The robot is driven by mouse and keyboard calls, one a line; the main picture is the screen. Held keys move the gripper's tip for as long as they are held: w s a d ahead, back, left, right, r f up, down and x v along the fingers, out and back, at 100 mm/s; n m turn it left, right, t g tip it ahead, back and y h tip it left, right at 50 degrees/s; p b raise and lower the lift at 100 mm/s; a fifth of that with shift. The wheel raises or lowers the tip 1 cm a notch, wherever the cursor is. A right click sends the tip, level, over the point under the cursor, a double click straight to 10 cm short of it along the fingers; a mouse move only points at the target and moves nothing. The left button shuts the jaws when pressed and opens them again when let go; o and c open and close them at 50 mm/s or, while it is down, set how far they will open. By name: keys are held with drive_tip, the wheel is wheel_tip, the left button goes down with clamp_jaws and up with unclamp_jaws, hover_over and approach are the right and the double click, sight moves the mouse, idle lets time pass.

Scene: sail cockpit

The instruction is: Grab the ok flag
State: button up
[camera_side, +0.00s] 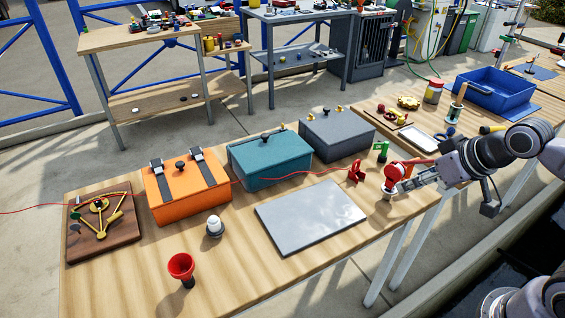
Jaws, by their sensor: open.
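A small green flag (380,148) with a white mark stands upright near the right end of the wooden table; I take it to be the ok flag. My gripper (400,186) comes in from the right, low over the table's right end. It is open, in front of the flag and a little to its right in the picture, apart from it. A red object (397,170) lies right by the fingers and partly hides them. The foot of the flag is too small to make out clearly.
A red clamp-like piece (356,171) stands just left of the flag. A grey plate (311,216) lies further left. Grey (337,134), teal (270,159) and orange (186,188) boxes line the back edge. A second table with a blue bin (496,91) is behind right.

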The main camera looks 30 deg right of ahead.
drive_tip(key=shift+r, duration=0.1)
drive_tip(key=w+d+r+n+g, duration=0.2)
drive_tip(key=w+d+r+n, duration=0.15)
drive_tip(key=w, duration=0.35)
drive_tip(key=n+g, duration=0.5)
drive_tip(key=n, duration=1)
hover_over(383, 155)
wheel_tip(383, 155, down, 10)
drive_tip(key=f, duration=0.5)
drive_tip(key=shift+w+a+f, duration=0.1)
drive_tip(key=shift+w, duration=0.15)
drive_tip(key=shift+d+f, duration=0.25)
drive_tip(key=shift+f, duration=1.1)
drive_tip(key=shift+d+f, duration=0.2)
drive_tip(key=shift+f, duration=1.15)
clamp_jaws()
